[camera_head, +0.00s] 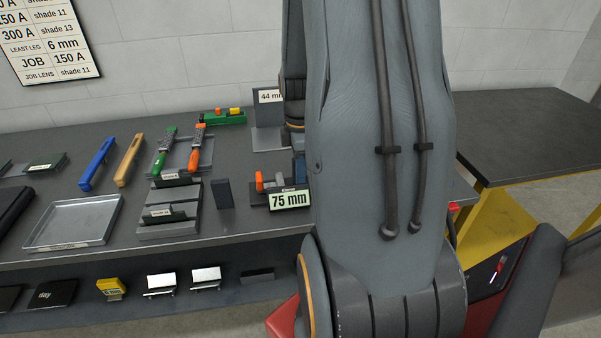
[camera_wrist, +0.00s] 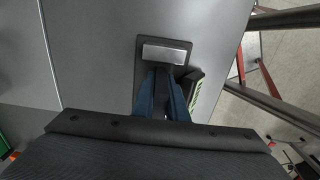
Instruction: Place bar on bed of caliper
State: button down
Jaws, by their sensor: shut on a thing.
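The caliper stands near the front edge of the bench, with an orange part (camera_head: 260,182) and a display (camera_head: 289,200) reading 75 mm; the display also shows edge-on in the wrist view (camera_wrist: 194,88). My gripper (camera_wrist: 164,82) has its blue fingers close together at the caliper, just behind the display. It is shut on a dark piece (camera_wrist: 163,74), likely the bar, mostly hidden between the fingers. A dark plate with a silver pad (camera_wrist: 165,53) lies just beyond the fingertips. My arm hides the caliper's right side, and I cannot tell whether the bar touches the bed.
A 44 mm stand (camera_head: 268,125) is behind the caliper. A dark upright block (camera_head: 223,194), a stepped grey rack (camera_head: 168,213) and a metal tray (camera_head: 75,222) stand to the left. A yellow-legged table (camera_head: 535,125) is at right.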

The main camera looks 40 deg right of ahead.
jog(key=shift+f, duration=0.3)
jog(key=c, duration=2)
grip_release()
jog(key=shift+c, duration=0.2)
notch_tip(320, 180, up, 11)
jog(key=shift+r+b, duration=0.2)
jog(key=shift+b, duration=1.05)
jog(key=shift+r, duration=0.45)
jog(key=s+a+f+m, duration=0.1)
jog(key=a+m, duration=0.3)
jog(key=a, duration=0.4)
jog(key=a+f+m+t, duration=0.1)
jog(key=a+f+m, duration=0.2)
jog(key=a, duration=0.5)
jog(key=s+a+f+m, duration=0.1)
jog(key=a+f+m, duration=0.3)
jog(key=a, duration=0.4)
jog(key=shift+s+m, duration=0.3)
jog(key=shift+s, duration=0.05)
